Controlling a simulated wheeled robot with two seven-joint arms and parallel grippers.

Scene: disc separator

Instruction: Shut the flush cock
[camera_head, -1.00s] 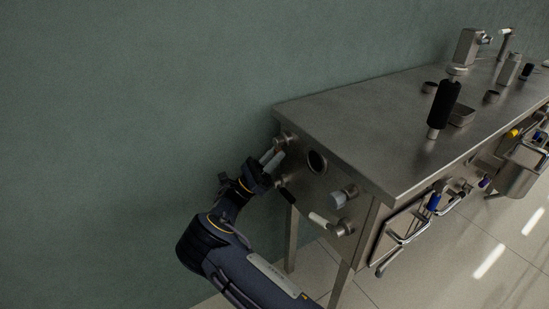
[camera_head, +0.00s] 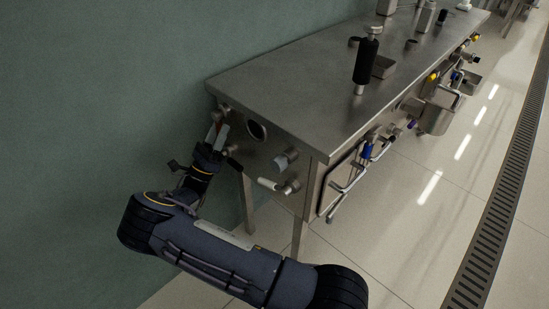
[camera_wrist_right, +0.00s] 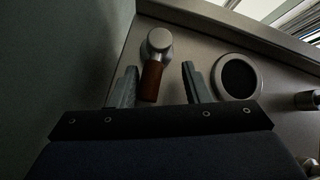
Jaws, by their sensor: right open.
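A cock with a round metal hub and a reddish-brown handle sits on the end panel of the steel bench, near its back edge. In the right wrist view the handle (camera_wrist_right: 151,82) hangs down from the hub (camera_wrist_right: 159,41), between my right gripper's two fingers (camera_wrist_right: 159,66). The fingers are open, with visible gaps beside the handle. In the head view my right gripper (camera_head: 219,133) is at this cock, which it partly hides. Nothing marks which cock is the flush cock. My left gripper is not in view.
Beside the cock is a round dark opening (camera_head: 257,131). Lower on the panel are a black handle (camera_head: 234,164), a white handle (camera_head: 268,184) and a metal stub (camera_head: 285,159). The bench top (camera_head: 290,85) overhangs slightly. A green wall (camera_head: 90,120) is close on the left.

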